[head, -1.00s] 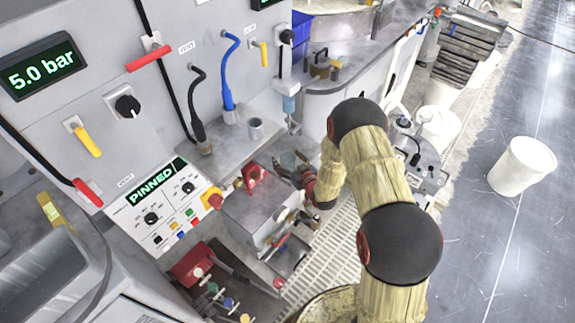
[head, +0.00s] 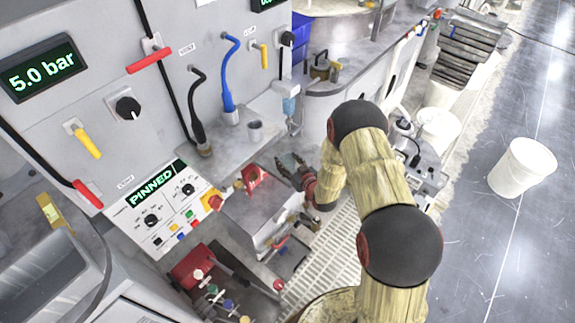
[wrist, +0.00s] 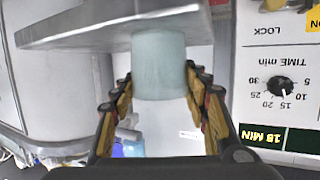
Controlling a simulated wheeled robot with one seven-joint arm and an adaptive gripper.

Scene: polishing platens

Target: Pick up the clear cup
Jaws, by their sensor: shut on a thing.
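The clear cup (wrist: 160,70) is a pale, bluish see-through cylinder in the upside-down wrist view. It sits between the two fingers of my gripper (wrist: 160,88), which is shut on its sides. The cup's base end meets or lies very close to the edge of a grey slab (wrist: 90,32); I cannot tell whether they touch. In the head view my gripper (head: 288,168) is low beside the machine, right of a red-handled clamp. I cannot make out the cup there.
A control panel (head: 170,210) reads PINNED. A white bucket (head: 522,168) stands on the open floor at right. Grating lies below my arm.

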